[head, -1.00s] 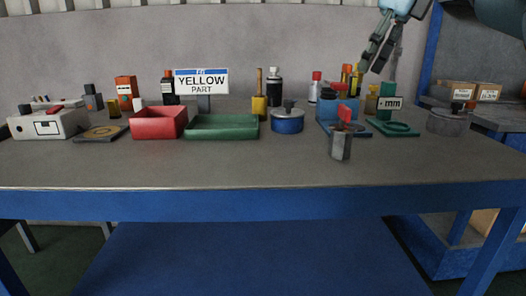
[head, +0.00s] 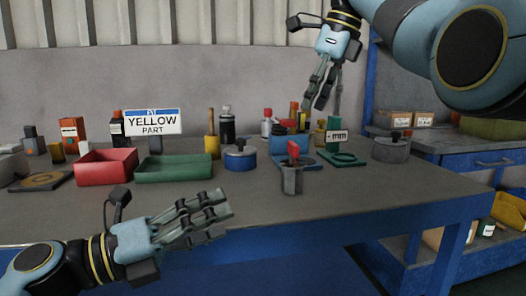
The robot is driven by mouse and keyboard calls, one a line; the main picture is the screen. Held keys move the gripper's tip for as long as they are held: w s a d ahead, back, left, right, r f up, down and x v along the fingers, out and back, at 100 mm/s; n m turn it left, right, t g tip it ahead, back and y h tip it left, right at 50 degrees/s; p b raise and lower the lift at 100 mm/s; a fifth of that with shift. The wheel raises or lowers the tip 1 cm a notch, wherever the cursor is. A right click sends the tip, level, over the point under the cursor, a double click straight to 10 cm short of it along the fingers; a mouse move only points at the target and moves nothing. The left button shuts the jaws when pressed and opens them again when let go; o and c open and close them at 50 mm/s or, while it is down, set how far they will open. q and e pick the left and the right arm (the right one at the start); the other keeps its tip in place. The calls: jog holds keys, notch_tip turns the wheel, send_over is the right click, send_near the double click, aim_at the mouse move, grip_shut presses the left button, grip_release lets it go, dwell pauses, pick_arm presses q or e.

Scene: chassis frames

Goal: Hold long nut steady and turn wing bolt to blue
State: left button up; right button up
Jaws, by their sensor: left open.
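The long nut (head: 292,181) is a grey upright block near the front of the bench, right of the middle. The wing bolt (head: 293,150) stands in its top and shows a red face. No blue face of it shows. My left gripper (head: 221,215) is open and empty, low at the bench's front edge, left of the nut and apart from it. My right gripper (head: 322,104) points down with its fingers apart and empty, above and a little right of the wing bolt, touching nothing that I can see.
A sign (head: 152,122) reads "YELLOW PART". Behind the nut are a blue holder (head: 282,164) and a green stand (head: 345,158). A blue lidded pot (head: 240,161), green tray (head: 174,170) and red bin (head: 106,168) stand left. The bench (head: 250,195) is bare around the nut's front.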

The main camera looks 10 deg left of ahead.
pick_arm(q)
jog(key=w+d+r+m+t+y, duration=0.1)
jog(key=w+d+r+m+y, duration=0.15)
jog(key=w+r+m, duration=0.4)
jog(key=w+d+r+m+t+y, duration=0.1)
jog(key=w+d+r+m, duration=0.2)
jog(key=w, duration=0.6)
send_near(285, 173)
jog(key=x, duration=0.4)
jog(key=shift+w+r, duration=0.15)
jog(key=x, duration=0.7)
jog(key=shift+w+d, duration=0.2)
jog(key=shift+d, duration=0.05)
grip_shut()
